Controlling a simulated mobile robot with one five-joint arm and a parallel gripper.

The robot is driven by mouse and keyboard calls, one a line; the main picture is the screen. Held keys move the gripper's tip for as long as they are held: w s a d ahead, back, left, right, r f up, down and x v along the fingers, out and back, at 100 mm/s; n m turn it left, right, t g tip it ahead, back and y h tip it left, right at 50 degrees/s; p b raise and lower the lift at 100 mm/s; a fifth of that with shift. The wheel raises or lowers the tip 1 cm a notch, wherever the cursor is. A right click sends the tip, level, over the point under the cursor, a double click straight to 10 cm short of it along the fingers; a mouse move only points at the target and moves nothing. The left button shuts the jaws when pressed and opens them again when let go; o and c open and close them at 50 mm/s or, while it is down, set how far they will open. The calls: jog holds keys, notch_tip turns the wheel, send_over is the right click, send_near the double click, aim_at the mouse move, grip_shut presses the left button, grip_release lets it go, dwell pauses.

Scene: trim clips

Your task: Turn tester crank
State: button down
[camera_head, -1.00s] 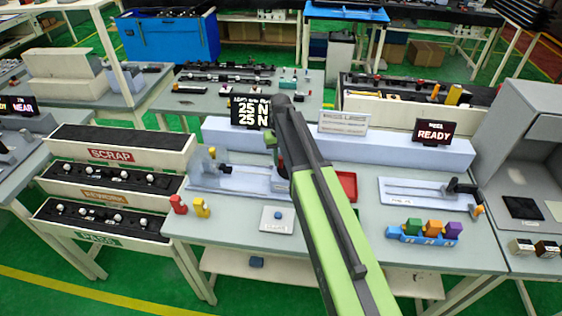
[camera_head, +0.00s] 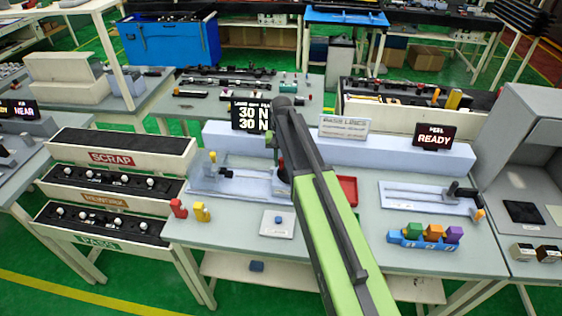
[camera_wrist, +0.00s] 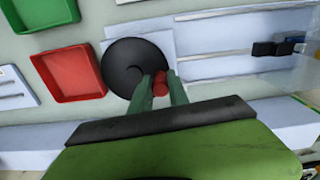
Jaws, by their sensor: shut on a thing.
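The tester (camera_head: 225,183) is a pale fixture with a slide rail on the left half of the workbench. In the wrist view its crank shows as a dark round disc (camera_wrist: 123,66) with a red knob (camera_wrist: 159,86) near its rim. My gripper (camera_wrist: 161,80) is shut on the red knob, one green finger on each side. In the head view my arm hides most of the crank.
A red tray (camera_wrist: 72,73) and a green tray (camera_wrist: 43,12) lie near the crank. A second slide fixture (camera_head: 425,197) and a READY display (camera_head: 434,137) stand to the right. Coloured blocks (camera_head: 434,231) sit at the front right; scrap, rework and pass bins (camera_head: 118,165) stand left.

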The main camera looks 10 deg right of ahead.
jog(key=c, duration=1.3)
grip_release()
jog(key=shift+o, duration=0.2)
notch_tip(320, 180, up, 17)
jog(key=p, duration=1.7)
jog(key=shift+r, duration=0.2)
jog(key=shift+f, duration=0.1)
